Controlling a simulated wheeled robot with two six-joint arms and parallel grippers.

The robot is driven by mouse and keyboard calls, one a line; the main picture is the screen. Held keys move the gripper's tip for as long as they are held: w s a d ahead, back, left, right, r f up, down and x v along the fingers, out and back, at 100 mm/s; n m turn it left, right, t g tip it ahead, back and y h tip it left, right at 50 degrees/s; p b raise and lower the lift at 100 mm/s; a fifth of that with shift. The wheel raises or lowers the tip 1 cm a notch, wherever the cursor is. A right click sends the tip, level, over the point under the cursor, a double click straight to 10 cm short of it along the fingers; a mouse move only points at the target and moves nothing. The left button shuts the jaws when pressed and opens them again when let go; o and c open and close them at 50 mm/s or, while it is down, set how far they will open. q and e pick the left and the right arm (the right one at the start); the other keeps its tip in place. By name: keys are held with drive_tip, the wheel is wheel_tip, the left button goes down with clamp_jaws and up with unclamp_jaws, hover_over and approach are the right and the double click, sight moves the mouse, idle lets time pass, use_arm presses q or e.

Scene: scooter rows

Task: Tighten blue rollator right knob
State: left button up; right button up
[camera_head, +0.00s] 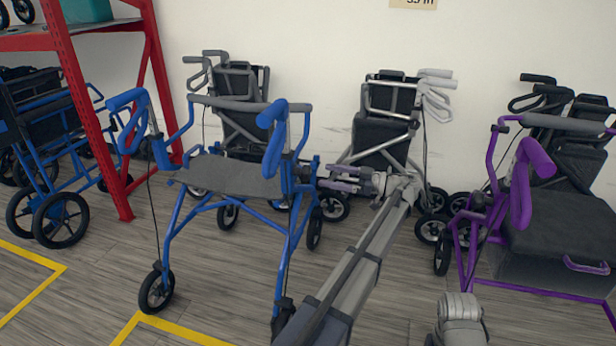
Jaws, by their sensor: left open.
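The blue rollator (285,222) stands upright left of centre, with a dark seat (235,178) and blue handles at its left (127,100) and right (272,113). Its right-side knob cannot be made out clearly; a small dark part (303,171) sits on the right upright below the handle. My left gripper (326,178) is open and points left, close to that right upright. Whether it touches the rollator I cannot tell. No object shows between its fingers. My right gripper is out of view.
A purple rollator (522,185) stands at the right. Grey rollators (240,105) and (385,140) stand behind along the wall. A red rack (90,110) and another blue walker (45,160) are at the left. Yellow lines (35,295) mark the open floor in front.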

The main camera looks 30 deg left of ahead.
sight(310, 173)
use_arm(q)
drive_tip(key=x, duration=0.7)
drive_tip(key=shift+a, duration=0.2)
drive_tip(key=shift+c, duration=0.2)
clamp_jaws()
idle(0.3)
